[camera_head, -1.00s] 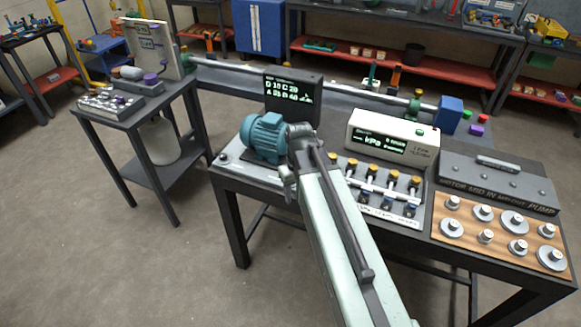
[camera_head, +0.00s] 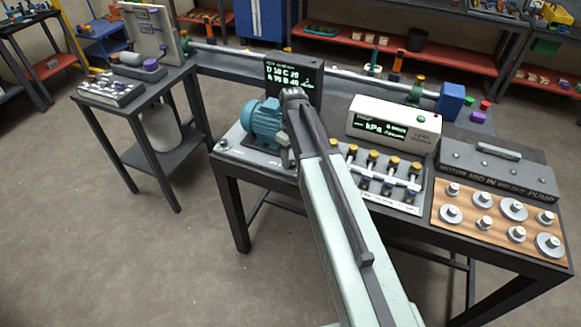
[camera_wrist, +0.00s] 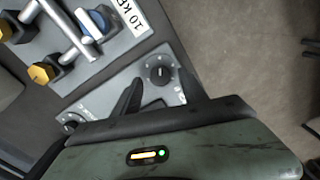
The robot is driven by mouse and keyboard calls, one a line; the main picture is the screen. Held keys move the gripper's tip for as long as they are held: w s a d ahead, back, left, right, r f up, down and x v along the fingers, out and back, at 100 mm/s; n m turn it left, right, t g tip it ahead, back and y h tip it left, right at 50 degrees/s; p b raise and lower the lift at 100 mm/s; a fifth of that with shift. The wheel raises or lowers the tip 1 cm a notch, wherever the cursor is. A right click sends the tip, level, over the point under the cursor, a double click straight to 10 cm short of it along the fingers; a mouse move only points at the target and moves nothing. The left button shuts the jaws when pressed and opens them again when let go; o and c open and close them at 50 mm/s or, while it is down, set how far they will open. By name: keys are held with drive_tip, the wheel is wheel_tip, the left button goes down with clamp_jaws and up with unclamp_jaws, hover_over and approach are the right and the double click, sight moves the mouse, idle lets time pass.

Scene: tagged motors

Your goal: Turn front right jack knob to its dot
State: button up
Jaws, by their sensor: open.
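The blue-green motor (camera_head: 264,122) stands on a light grey base plate (camera_head: 232,137) at the left end of the main bench. In the wrist view, a round black knob (camera_wrist: 160,71) with a pale pointer line sits on a corner of a grey plate (camera_wrist: 95,98). Another black knob (camera_wrist: 71,123) lies lower left, partly hidden. My gripper (camera_wrist: 160,88) is open, its dark fingers on either side below the first knob, apparently not touching it. I cannot make out a dot beside it. My arm covers the plate's right side in the head view.
A valve manifold (camera_head: 402,197) with yellow and blue knobs lies close to the right of the motor plate. A black display (camera_head: 294,79) stands behind the motor. A kPa box (camera_head: 393,127) and a wooden board of weights (camera_head: 480,233) are farther right.

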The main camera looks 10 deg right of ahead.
drive_tip(key=shift+f, duration=0.6)
drive_tip(key=shift+r, duration=0.1)
drive_tip(key=shift+c, duration=0.2)
